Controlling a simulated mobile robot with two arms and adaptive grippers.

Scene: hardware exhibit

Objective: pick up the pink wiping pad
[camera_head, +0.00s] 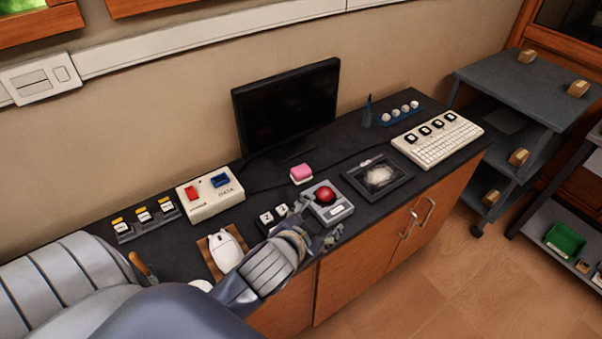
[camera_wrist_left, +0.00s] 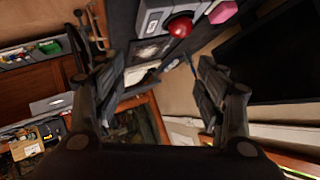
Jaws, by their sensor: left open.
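The pink wiping pad (camera_head: 301,172) sits on a small white base on the dark counter, in front of the monitor and behind the red-button box. In the left wrist view the pad (camera_wrist_left: 223,12) is at the top edge, partly cut off. My left gripper (camera_head: 320,229) is at the counter's front, by the red-button box, with the pad farther back and apart from it. In the left wrist view its fingers (camera_wrist_left: 158,75) are spread wide with nothing between them. My right gripper is not in view.
The red-button box (camera_head: 341,211) stands between my gripper and the pad. Numbered blocks (camera_head: 266,218), a white mouse (camera_head: 226,250) and a switch box (camera_head: 207,201) are to the left. A framed dark tray (camera_head: 378,176) and a keyboard (camera_head: 437,141) are to the right. The monitor (camera_head: 287,104) stands behind.

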